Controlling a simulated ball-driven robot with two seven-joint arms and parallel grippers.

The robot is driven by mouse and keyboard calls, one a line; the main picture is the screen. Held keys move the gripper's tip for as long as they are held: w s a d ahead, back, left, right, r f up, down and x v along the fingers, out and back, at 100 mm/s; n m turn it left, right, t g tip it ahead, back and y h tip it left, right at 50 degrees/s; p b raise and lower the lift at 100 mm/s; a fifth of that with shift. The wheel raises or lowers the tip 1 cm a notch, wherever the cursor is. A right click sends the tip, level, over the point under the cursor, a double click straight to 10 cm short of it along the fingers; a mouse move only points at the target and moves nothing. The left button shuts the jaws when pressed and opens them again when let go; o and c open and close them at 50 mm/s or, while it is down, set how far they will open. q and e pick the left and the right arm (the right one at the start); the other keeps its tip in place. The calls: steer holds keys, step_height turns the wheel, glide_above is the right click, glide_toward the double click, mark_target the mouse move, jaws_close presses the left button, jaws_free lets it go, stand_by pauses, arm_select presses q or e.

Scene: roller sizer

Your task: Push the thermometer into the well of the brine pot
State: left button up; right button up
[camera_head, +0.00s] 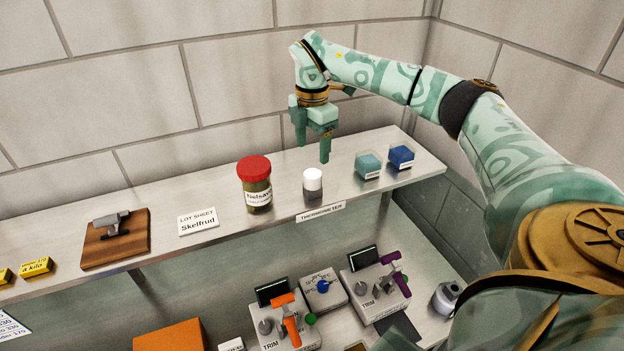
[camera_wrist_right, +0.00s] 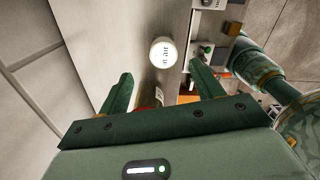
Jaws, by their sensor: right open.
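A white-capped piece (camera_head: 312,178) with a dark lower part stands upright on the shelf behind a label reading THERMOMETER. I take it to be the thermometer. In the right wrist view its round white top (camera_wrist_right: 164,53) shows print that seems to read "in air". My right gripper (camera_head: 313,150) points down just above and behind it, open and empty. In the right wrist view the open fingertips (camera_wrist_right: 160,74) lie either side of the line to the cap, without touching it. I cannot pick out the brine pot or its well with certainty. My left gripper is not in view.
A red-lidded jar (camera_head: 255,183) stands left of the cap; teal (camera_head: 368,165) and blue (camera_head: 401,157) blocks stand right. A lot sheet card (camera_head: 198,221) and wooden board (camera_head: 116,238) are further left. TRIM boxes (camera_head: 378,291) and a grey round vessel (camera_head: 446,297) are below.

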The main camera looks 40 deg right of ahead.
mark_target(313, 173)
step_height(313, 173, down, 3)
steer(key=shift+f, duration=0.1)
steer(key=f, duration=0.1)
steer(key=f+p, duration=0.1)
steer(key=f, duration=0.2)
steer(key=shift+s+a+f+p, duration=0.15)
steer(key=shift+s+f+p, duration=0.1)
steer(key=shift+f+p, duration=0.05)
steer(key=shift+f, duration=0.3)
steer(key=c, duration=1.1)
